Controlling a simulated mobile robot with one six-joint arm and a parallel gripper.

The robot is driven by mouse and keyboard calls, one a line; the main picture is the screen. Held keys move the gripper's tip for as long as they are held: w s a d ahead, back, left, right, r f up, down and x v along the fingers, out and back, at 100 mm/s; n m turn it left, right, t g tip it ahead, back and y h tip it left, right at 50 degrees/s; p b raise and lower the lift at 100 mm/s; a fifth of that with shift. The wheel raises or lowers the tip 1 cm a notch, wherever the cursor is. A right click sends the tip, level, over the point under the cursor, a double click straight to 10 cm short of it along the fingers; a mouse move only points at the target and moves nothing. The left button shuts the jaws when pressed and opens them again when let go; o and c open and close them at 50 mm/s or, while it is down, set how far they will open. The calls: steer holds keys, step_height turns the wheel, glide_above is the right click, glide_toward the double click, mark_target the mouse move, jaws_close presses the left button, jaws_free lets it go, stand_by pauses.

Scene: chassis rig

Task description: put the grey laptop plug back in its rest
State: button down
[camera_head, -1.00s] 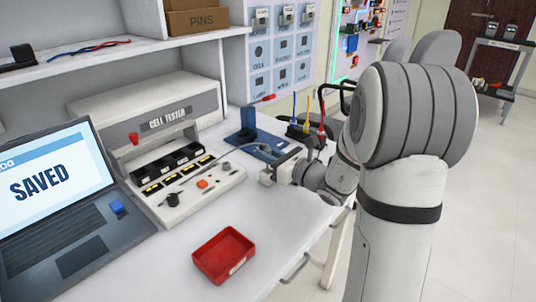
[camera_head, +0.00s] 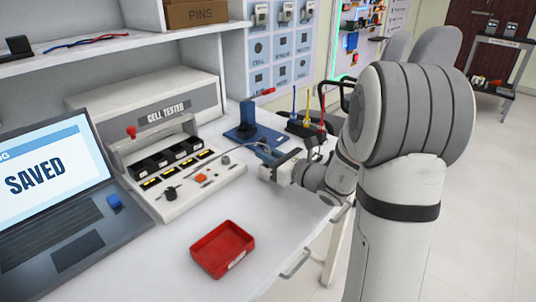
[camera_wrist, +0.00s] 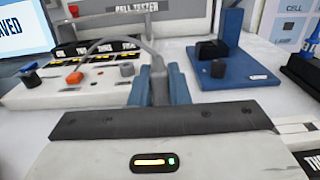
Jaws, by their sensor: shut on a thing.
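My gripper (camera_wrist: 160,86) is shut on the grey plug (camera_wrist: 159,88), which sits between its two blue fingers in the wrist view. A grey cable (camera_wrist: 132,42) runs from the plug up and left over the cell tester. In the head view my gripper (camera_head: 265,152) is above the bench, right of the tester and in front of the blue stand (camera_head: 246,133). The plug is too small to make out there. The laptop (camera_head: 55,190) is open at the left and reads SAVED. I cannot tell which part is the plug's rest.
The cell tester (camera_head: 150,108) stands at the bench's back, with an orange button (camera_head: 201,178) and a black knob (camera_head: 170,193). A red tray (camera_head: 222,248) is in front. A black holder with coloured tools (camera_head: 306,130) stands behind my gripper. Bench around the tray is clear.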

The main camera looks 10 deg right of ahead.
steer(key=shift+f+b, duration=0.7)
steer(key=shift+f, duration=0.25)
steer(key=c, duration=1.3)
jaws_free()
steer(key=p+v, duration=0.1)
steer(key=v, duration=0.7)
steer(key=shift+w, duration=0.1)
